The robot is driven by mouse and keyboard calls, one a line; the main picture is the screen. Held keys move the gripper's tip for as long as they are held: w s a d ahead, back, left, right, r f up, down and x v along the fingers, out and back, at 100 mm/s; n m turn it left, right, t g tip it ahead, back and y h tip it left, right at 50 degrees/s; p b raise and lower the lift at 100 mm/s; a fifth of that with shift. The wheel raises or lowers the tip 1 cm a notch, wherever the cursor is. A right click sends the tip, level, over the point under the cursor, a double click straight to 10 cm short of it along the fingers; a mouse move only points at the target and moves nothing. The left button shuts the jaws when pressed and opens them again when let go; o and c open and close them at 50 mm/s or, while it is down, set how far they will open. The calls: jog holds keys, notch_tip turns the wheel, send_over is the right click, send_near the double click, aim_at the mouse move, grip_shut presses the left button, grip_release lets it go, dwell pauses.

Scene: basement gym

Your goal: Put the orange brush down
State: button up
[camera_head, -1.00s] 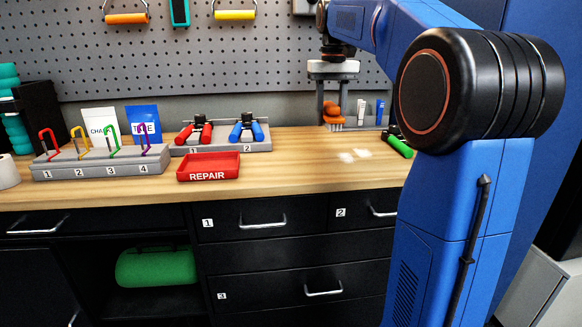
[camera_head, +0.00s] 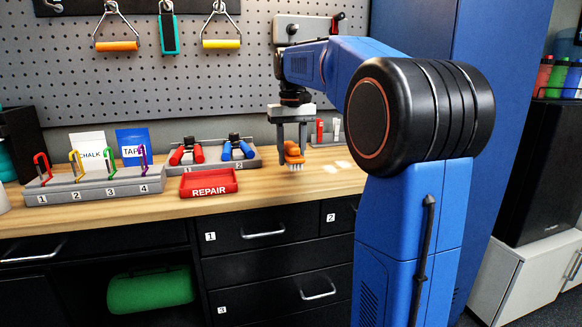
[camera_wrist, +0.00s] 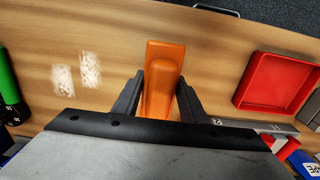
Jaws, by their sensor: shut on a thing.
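The orange brush (camera_head: 293,152) is held between the fingers of my gripper (camera_head: 292,140), with its pale bristles pointing down. In the head view it is just above or at the wooden counter (camera_head: 90,210); I cannot tell whether the bristles touch it. In the wrist view the brush's orange back (camera_wrist: 163,75) lies between the two dark fingers of my gripper (camera_wrist: 160,95). Two white chalky patches (camera_head: 337,167) lie on the counter to the right of the brush. They also show in the wrist view (camera_wrist: 90,70), left of the brush.
A red REPAIR tray (camera_head: 209,191) stands left of my gripper. Behind it is a grey rack (camera_head: 215,163) with red and blue hand grips. A stand (camera_head: 95,190) with coloured clips is further left. A green-handled grip (camera_wrist: 8,85) lies beyond the patches. Bare wood surrounds the brush.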

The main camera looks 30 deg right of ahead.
aim_at(292, 144)
jog(key=shift+f, duration=1.8)
jog(key=shift+f, duration=0.15)
jog(key=o, duration=1.1)
notch_tip(292, 144, up, 12)
jog(key=shift+r, duration=0.15)
